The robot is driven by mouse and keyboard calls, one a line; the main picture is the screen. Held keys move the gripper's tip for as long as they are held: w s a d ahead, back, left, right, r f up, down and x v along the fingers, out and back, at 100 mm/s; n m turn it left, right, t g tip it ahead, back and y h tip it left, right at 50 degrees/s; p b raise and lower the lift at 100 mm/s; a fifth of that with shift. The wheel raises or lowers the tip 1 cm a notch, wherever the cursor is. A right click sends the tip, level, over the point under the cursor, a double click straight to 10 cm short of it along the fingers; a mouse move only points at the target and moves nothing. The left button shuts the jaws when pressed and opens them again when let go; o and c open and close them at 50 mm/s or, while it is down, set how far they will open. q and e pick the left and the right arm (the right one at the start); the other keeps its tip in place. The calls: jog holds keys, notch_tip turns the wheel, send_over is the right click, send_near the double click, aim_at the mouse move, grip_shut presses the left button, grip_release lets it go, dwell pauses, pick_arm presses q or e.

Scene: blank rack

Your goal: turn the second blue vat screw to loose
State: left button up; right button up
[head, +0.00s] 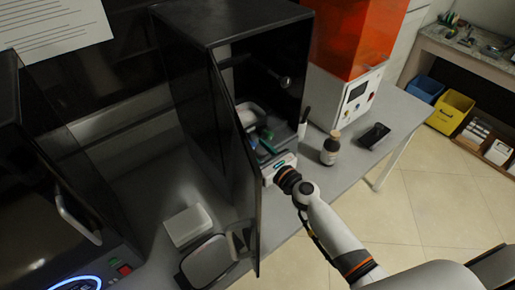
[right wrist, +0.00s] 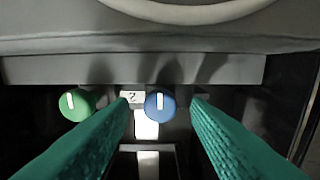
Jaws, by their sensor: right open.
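The blue vat screw (right wrist: 165,108) is a round blue knob with a white mark that stands about upright. A small label reading "2" (right wrist: 132,97) is just left of it. My right gripper (right wrist: 160,101) is open, its two green ribbed fingers on either side of the blue screw; I cannot tell whether they touch it. In the head view my right gripper (head: 266,148) reaches into the open black cabinet (head: 178,85), where the screw cannot be made out. My left gripper is not in view.
A green knob (right wrist: 75,105) with a slightly tilted white mark is left of the blue screw. The cabinet's open door (head: 236,165) stands left of my right arm. A brown bottle (head: 331,148) and a black device (head: 374,135) stand to the right on the table.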

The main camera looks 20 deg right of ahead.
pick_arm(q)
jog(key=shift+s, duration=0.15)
pick_arm(e)
jog(key=shift+w, duration=0.15)
jog(key=shift+c, duration=0.4)
jog(key=c, duration=0.9)
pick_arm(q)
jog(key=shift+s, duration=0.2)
pick_arm(e)
jog(key=shift+o, duration=0.2)
